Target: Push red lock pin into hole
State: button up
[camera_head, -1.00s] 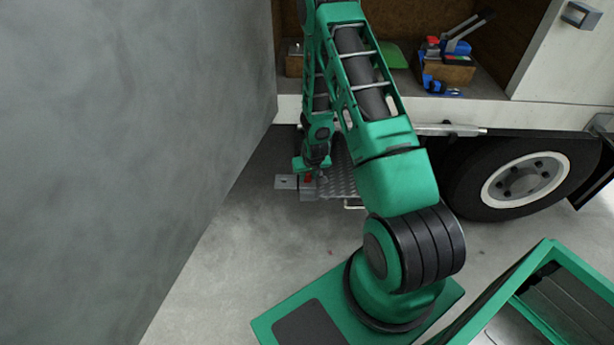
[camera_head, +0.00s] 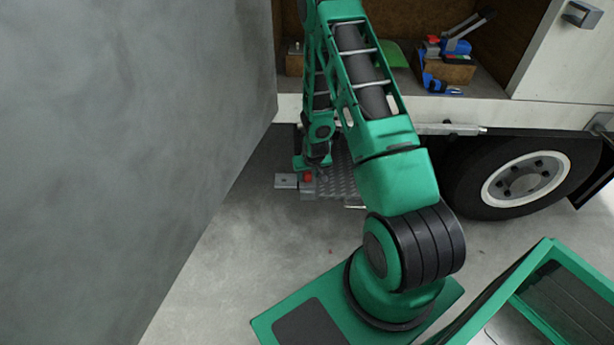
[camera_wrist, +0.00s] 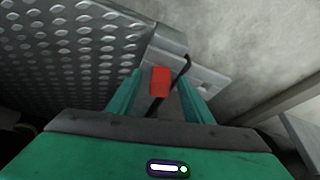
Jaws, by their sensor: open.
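The red lock pin (camera_wrist: 160,82) shows in the wrist view as a small red block at the edge of a grey metal bracket (camera_wrist: 165,45). It also shows in the head view as a small red spot (camera_head: 308,177) at the corner of the step plate. My gripper (camera_wrist: 158,92) is open, with one green finger on each side of the pin in the picture. I cannot tell whether the fingers touch it. The hole is not visible. A dark cable or rod runs beside the pin in the wrist view.
A patterned metal step plate (camera_wrist: 70,45) lies beside the bracket, under the truck's side. A small grey plate (camera_head: 286,181) sits left of the pin. The truck wheel (camera_head: 525,180) stands to the right. A large grey panel (camera_head: 120,150) fills the left. Concrete floor is open in front.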

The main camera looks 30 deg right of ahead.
jog(key=v, duration=1)
jog(key=s+d+r+g, duration=0.1)
jog(key=s+r, duration=0.3)
jog(key=r, duration=0.3)
jog(key=s+r+m+g, duration=0.1)
jog(key=s+r, duration=0.3)
jog(key=r, duration=0.3)
jog(key=s+d+r, duration=0.1)
jog(key=s+r, duration=0.3)
jog(key=r, duration=0.3)
jog(key=s+a+r+g, duration=0.1)
jog(key=s+r, duration=0.4)
jog(key=s, duration=0.5)
jog(key=s+a+r+m+g+y, duration=0.1)
jog(key=s+a+r, duration=0.3)
jog(key=s, duration=0.6)
notch_tip(320, 180, up, 3)
jog(key=shift+a+f+m+y, duration=0.2)
jog(key=shift+a+m+y, duration=0.1)
